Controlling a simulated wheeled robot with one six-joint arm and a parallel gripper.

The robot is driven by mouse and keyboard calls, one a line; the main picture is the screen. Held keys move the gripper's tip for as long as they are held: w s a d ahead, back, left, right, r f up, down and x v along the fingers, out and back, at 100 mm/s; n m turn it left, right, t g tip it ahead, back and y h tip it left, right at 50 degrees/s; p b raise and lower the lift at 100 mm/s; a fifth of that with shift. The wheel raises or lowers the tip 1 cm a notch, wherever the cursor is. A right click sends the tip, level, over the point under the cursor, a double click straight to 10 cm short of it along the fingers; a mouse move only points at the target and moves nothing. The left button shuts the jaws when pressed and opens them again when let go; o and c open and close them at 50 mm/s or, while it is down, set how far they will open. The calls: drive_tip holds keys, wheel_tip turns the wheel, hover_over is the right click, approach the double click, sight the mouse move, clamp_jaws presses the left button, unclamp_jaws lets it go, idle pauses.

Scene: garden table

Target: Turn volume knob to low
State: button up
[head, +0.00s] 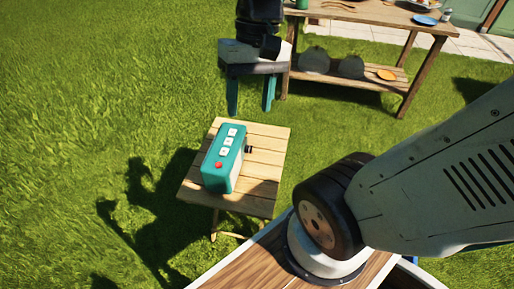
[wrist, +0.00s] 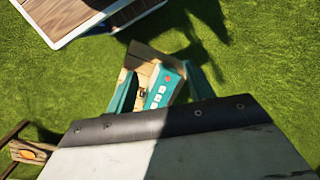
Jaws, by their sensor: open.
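A teal radio (head: 212,172) with several white buttons and a red button on top stands on a small slatted wooden table (head: 262,170). A small dark knob (head: 249,149) sticks out from its right side in the head view. My gripper (head: 250,110) points down with its two teal fingers apart and nothing between them, and appears beyond the radio, above the table's far edge. In the wrist view my gripper (wrist: 160,68) has its fingers either side of the radio (wrist: 165,86) in the picture, apart from it. The knob's setting is too small to read.
A larger wooden table (head: 375,12) with a blue plate (head: 425,20) stands at the back. Its lower shelf (head: 345,77) bears dark rounded things and an orange item. Grass (head: 90,90) lies open on the left. My arm covers the right foreground.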

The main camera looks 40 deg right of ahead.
drive_tip(key=w+d+f+m+g+y, duration=0.1)
drive_tip(key=w+d+f+m+y, duration=0.1)
drive_tip(key=w+f+m+y, duration=0.3)
drive_tip(key=w+d+f+m+g+y, duration=0.1)
drive_tip(key=w+d+f, duration=0.1)
drive_tip(key=w, duration=0.4)
drive_tip(key=m+t+y, duration=0.7)
drive_tip(key=m+t, duration=0.2)
drive_tip(key=m, duration=0.4)
hover_over(249, 149)
drive_tip(key=s+d, duration=0.2)
drive_tip(key=s, duration=0.1)
wheel_tip(249, 149, down, 24)
drive_tip(key=s+d+f+m+t+h, duration=0.1)
drive_tip(key=f+m+t, duration=0.1)
drive_tip(key=f, duration=0.3)
drive_tip(key=s+d+f+m+t+h, duration=0.1)
drive_tip(key=d+f+m+t, duration=0.1)
drive_tip(key=f+m+t, duration=0.1)
drive_tip(key=s+d+f+m+t+h, duration=0.1)
drive_tip(key=d+f+m+t, duration=0.1)
drive_tip(key=f, duration=0.6)
drive_tip(key=shift+s+d+m+t, duration=0.1)
drive_tip(key=shift+s+m+t, duration=0.2)
drive_tip(key=shift+m, duration=0.6)
drive_tip(key=shift+w+f, duration=0.15)
drive_tip(key=shift+f, duration=0.05)
drive_tip(key=x, duration=0.7)
drive_tip(key=shift+w+f, duration=0.1)
drive_tip(key=shift+w, duration=0.1)
